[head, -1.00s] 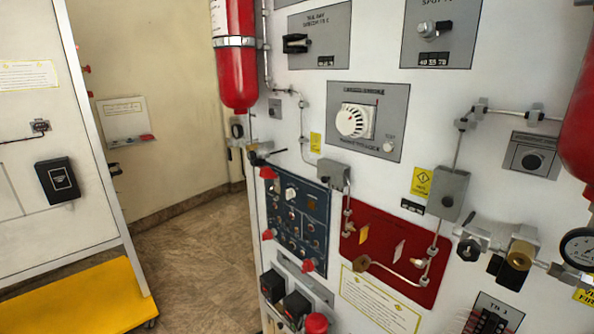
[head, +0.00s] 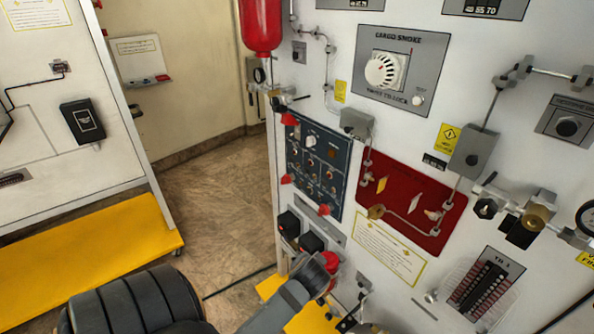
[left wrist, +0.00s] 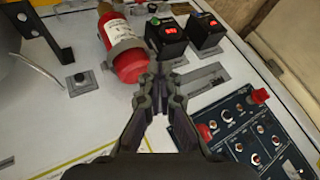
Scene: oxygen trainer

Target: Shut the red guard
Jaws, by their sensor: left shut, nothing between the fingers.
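A dark blue panel (head: 318,165) of knobs and switches carries several small red guards. One is at its top left (head: 289,119), one at its lower left (head: 287,179) and one at its lower right (head: 324,209). They stick out from the panel; I cannot tell which is raised. In the left wrist view two show, the lower-right one (left wrist: 205,131) and the lower-left one (left wrist: 260,95). My left gripper (head: 320,263) is below the panel, by the red cylinder. Its fingers (left wrist: 164,75) are shut and empty, apart from the guards.
Two black boxes (left wrist: 166,36) with red displays sit beside the red cylinder (left wrist: 122,48). A red plate with piping (head: 408,205) is right of the blue panel. A yellow platform (head: 90,250) stands at left, with bare floor (head: 220,190) between.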

